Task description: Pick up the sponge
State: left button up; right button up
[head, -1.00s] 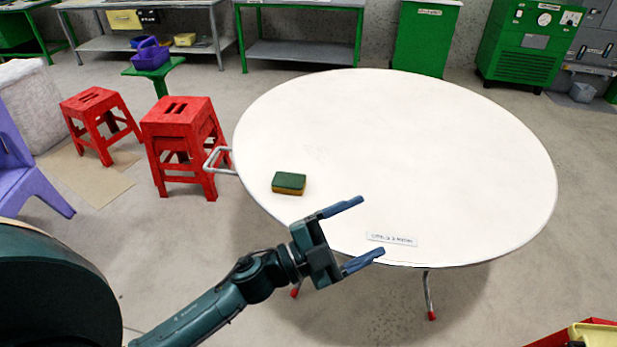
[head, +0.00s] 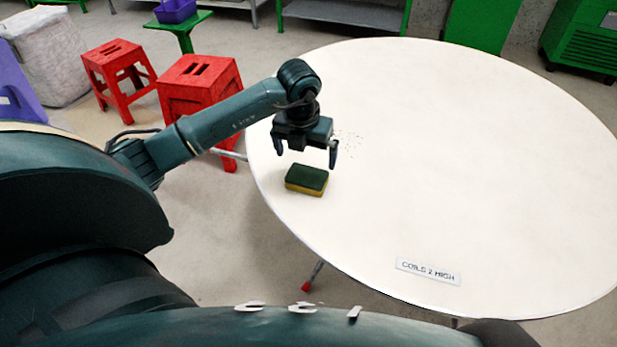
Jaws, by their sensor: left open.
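The sponge (head: 307,180), green on top and yellow below, lies flat on the white round table (head: 450,150) near its left edge. My left gripper (head: 306,158) points down with its fingers spread, just above and behind the sponge in the head view. Nothing is between its fingers. I cannot tell the exact height of the fingertips over the table. My right gripper is not in view.
A label plate (head: 428,271) lies near the table's front edge. Two red stools (head: 200,85) stand on the floor left of the table. The table's middle and right are clear.

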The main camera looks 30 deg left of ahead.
aim_at(307, 176)
pick_arm(q)
jog(key=f, duration=0.2)
jog(key=shift+w+f, duration=0.25)
jog(key=shift+f, duration=0.15)
notch_tip(307, 176, down, 5)
jog(key=shift+w+f, duration=0.1)
jog(key=c, duration=0.8)
notch_tip(307, 176, up, 10)
